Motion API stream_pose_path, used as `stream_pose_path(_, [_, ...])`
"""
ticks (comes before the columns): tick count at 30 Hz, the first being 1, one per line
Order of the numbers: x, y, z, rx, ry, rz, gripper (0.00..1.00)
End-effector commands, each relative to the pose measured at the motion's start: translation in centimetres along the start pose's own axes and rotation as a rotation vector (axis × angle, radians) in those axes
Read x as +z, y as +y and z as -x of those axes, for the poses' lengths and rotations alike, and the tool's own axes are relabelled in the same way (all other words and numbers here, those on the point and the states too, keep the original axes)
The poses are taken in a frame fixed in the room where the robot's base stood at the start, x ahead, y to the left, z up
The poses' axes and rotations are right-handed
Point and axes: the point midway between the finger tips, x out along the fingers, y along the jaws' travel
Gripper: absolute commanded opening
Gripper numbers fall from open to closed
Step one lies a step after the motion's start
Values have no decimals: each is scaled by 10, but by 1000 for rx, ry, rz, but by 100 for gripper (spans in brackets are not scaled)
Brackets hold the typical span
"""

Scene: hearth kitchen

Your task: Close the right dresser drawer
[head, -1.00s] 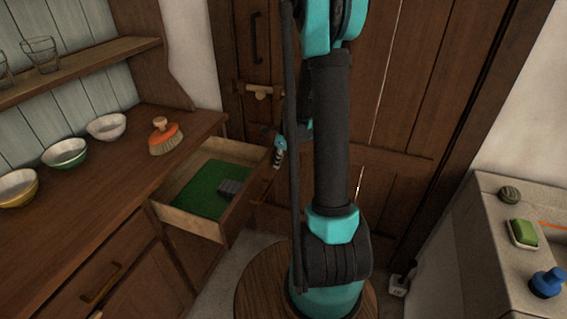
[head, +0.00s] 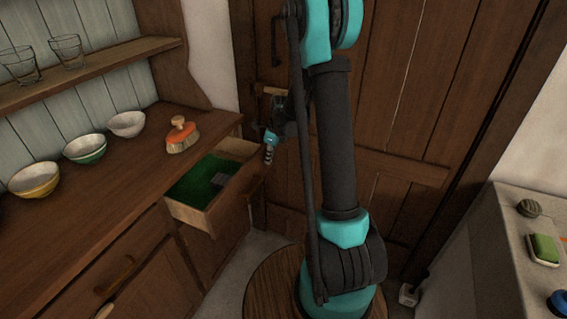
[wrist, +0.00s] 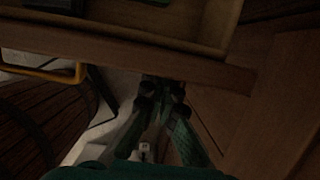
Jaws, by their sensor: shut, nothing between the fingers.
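The right dresser drawer (head: 190,214) stands partly open from the brown dresser (head: 90,227). My gripper (head: 268,153) is at the outer side of the drawer front in the head view. In the wrist view, its fingertips (wrist: 161,88) are together and empty, close against the drawer front (wrist: 130,53). A brass handle (wrist: 45,74) shows on that front to the left. Exact contact is hard to tell in the dark wrist view.
Bowls (head: 84,148) and an orange-backed brush (head: 181,136) stand on the dresser top. Glasses (head: 68,50) stand on the shelf above. A wooden door (head: 400,110) is behind my arm. A pale stone counter (head: 500,235) is at the right.

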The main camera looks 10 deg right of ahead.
Motion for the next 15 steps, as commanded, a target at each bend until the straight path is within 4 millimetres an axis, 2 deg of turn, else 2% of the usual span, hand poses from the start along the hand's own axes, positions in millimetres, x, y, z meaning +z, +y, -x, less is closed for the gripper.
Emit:
stream_pose_path(1, [16, 0, -4, 1, -1, 6, 0])
stream_pose_path(6, [61, 1, -16, 0, -1, 5, 0])
stream_pose_path(15, [127, 0, -32, 0, -1, 3, 0])
